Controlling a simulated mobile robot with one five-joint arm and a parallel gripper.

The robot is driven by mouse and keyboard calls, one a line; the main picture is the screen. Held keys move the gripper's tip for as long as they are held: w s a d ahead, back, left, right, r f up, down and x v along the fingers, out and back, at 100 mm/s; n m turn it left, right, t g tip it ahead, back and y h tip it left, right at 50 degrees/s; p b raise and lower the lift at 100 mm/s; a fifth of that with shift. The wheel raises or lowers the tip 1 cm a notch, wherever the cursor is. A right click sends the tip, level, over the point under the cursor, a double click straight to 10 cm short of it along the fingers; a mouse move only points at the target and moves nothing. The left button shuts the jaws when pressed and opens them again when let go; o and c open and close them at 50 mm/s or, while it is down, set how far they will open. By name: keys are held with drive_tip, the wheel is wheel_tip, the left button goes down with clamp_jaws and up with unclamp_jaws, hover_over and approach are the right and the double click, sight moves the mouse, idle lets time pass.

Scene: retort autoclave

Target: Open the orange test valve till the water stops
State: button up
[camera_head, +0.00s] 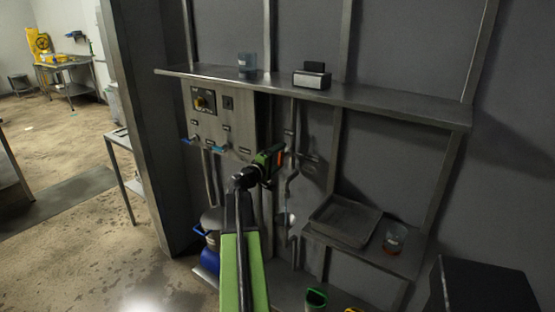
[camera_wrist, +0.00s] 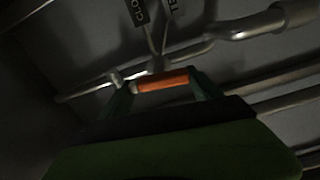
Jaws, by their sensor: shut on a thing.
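The orange test valve handle (camera_wrist: 163,83) sits between the fingers of my gripper (camera_wrist: 165,92) in the wrist view. My gripper is shut on it. Metal pipes run behind the handle, and two dark tags with partly readable lettering hang above it. In the head view my gripper (camera_head: 275,160) reaches to the right edge of the valve panel, and a bit of orange (camera_head: 281,154) shows at its tip. The rest of the valve is hidden by my gripper there. I cannot tell whether water is running.
A metal panel (camera_head: 225,112) with blue-handled valves (camera_head: 188,140) is left of my gripper. A shelf (camera_head: 400,104) with a cup (camera_head: 247,62) and a small box (camera_head: 312,76) juts out above. A tray (camera_head: 345,219) and a glass (camera_head: 395,238) stand on a lower shelf at right.

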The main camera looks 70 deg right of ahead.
drive_tip(key=shift+f+n, duration=0.1)
drive_tip(key=shift+n, duration=0.4)
idle(0.3)
drive_tip(key=o, duration=1.4)
drive_tip(key=v, duration=1.7)
drive_tip(key=shift+a, duration=0.25)
